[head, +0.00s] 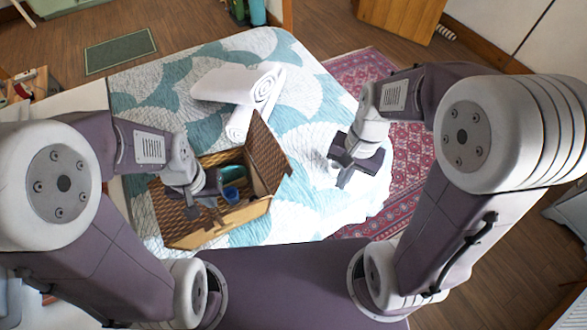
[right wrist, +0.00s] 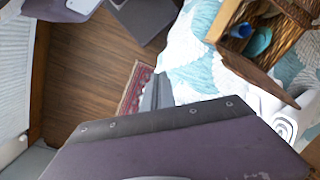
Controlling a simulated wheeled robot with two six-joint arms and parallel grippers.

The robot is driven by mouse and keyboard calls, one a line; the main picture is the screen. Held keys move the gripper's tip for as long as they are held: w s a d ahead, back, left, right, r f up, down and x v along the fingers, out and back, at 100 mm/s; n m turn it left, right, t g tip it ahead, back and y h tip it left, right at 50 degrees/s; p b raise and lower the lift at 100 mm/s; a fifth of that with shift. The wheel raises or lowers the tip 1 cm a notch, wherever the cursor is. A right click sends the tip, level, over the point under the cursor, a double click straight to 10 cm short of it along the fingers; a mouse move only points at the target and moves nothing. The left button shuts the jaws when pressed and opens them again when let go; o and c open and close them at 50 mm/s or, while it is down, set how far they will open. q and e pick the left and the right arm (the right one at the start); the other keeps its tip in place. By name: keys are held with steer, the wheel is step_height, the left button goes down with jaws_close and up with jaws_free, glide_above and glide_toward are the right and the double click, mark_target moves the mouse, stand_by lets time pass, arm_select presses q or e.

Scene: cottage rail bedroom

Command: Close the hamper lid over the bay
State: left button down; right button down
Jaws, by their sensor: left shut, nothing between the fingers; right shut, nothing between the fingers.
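A wicker hamper (head: 232,222) with a wooden rim stands on the bed. Its woven lid (head: 268,153) stands raised on the right side, so the bay is uncovered. A blue cup (head: 231,194) and a teal item (head: 232,174) lie in the bay. My left gripper (head: 207,200) is shut and empty, above the hamper's left part, hiding some of the inside. My right gripper (head: 343,180) is shut and empty, to the right of the hamper and apart from the lid. In the right wrist view the hamper (right wrist: 245,62) shows at the upper right.
The bed (head: 300,215) has a teal and white quilt. A rolled white towel (head: 262,88) lies behind the hamper, close to the lid. A red patterned rug (head: 408,150) lies on the floor to the right. Quilt between the lid and my right gripper is clear.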

steer(key=w+a+r+m+g+y+p, duration=0.1)
steer(key=w+a+r+m+g+y, duration=0.15)
steer(key=w+m+y, duration=0.7)
steer(key=w+d+f+n+h, duration=0.2)
steer(key=w+f+h, duration=0.2)
steer(key=w, duration=0.1)
steer(key=s+a+f+p, duration=0.3)
steer(key=a+f, duration=0.3)
steer(key=a, duration=0.2)
steer(key=shift+s+a+p, duration=0.35)
steer(key=shift+s+p, duration=0.05)
steer(key=shift+s, duration=0.25)
steer(key=shift+h, duration=0.25)
